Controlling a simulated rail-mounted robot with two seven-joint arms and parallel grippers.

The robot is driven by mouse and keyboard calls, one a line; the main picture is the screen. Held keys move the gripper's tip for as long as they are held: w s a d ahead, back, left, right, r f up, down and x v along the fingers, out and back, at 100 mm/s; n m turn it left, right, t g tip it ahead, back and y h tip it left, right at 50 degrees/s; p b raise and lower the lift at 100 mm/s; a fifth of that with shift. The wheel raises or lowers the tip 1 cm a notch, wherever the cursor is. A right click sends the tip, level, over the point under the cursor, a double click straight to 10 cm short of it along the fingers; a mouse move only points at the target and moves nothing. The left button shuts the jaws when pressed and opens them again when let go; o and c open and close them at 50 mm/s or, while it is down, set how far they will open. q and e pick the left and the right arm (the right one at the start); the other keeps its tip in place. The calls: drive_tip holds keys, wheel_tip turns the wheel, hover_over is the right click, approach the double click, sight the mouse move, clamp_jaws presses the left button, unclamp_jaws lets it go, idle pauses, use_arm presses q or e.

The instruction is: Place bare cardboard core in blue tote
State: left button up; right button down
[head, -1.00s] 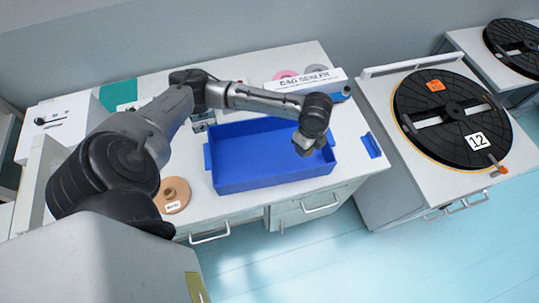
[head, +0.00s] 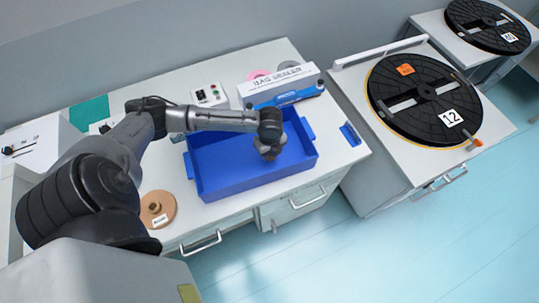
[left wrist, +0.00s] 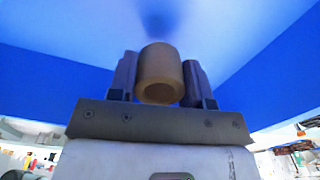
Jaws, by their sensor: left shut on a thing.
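The blue tote (head: 215,183) stands on the white bench, open side up. My left gripper (head: 270,155) is inside the outline of the tote, toward its right end. In the left wrist view the gripper (left wrist: 160,80) is shut on the bare cardboard core (left wrist: 160,62), a short tan tube with its open end facing the camera. Blue tote walls surround it there. My right gripper is not in view.
A brown disc with a hub (head: 157,209) lies on the bench left of the tote. The bag sealer (head: 283,87) stands behind the tote. A small blue holder (head: 350,134) is to its right. A large black reel (head: 425,100) marked 12 lies on the right-hand station.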

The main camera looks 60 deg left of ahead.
sight(270, 156)
use_arm(q)
wheel_tip(270, 156, down, 3)
drive_tip(key=shift+f, duration=0.25)
drive_tip(key=shift+f, duration=0.1)
drive_tip(key=o, duration=0.9)
wheel_tip(270, 156, up, 12)
drive_tip(key=p, duration=0.1)
idle(0.5)
